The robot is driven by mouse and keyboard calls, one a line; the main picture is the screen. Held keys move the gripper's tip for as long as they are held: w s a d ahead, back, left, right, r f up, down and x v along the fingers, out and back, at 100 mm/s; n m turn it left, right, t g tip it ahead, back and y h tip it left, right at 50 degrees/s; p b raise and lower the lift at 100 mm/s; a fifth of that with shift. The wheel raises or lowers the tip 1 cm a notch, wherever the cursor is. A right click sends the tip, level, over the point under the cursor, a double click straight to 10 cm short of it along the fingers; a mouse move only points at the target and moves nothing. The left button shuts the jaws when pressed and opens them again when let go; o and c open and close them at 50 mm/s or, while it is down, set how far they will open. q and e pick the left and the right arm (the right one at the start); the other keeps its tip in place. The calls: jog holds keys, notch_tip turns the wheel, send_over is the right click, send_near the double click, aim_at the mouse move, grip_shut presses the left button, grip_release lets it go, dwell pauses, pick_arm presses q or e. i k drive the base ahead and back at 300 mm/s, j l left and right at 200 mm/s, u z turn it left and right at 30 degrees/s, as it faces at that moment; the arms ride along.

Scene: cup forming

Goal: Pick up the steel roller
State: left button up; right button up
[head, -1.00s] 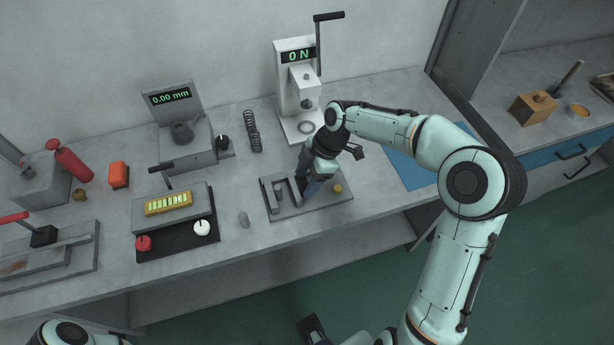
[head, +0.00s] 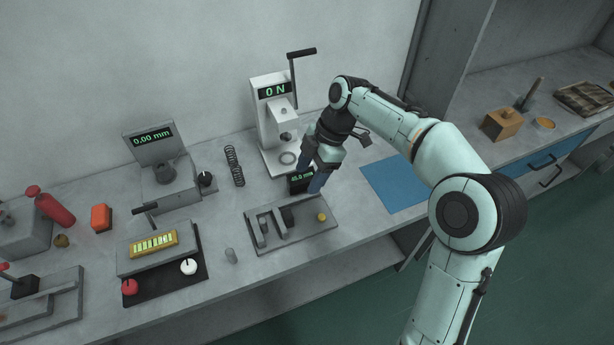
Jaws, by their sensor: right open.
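My left gripper is not in view.
The fixture plate carries upright grey blocks, a dark block (head: 287,215) and a yellow knob (head: 321,217). A press (head: 268,115) stands behind. The control box (head: 150,262) with red and white knobs is left of the cylinder. A blue mat (head: 393,184) lies right.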

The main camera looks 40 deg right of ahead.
aim_at(164, 174)
jog(key=k, duration=1)
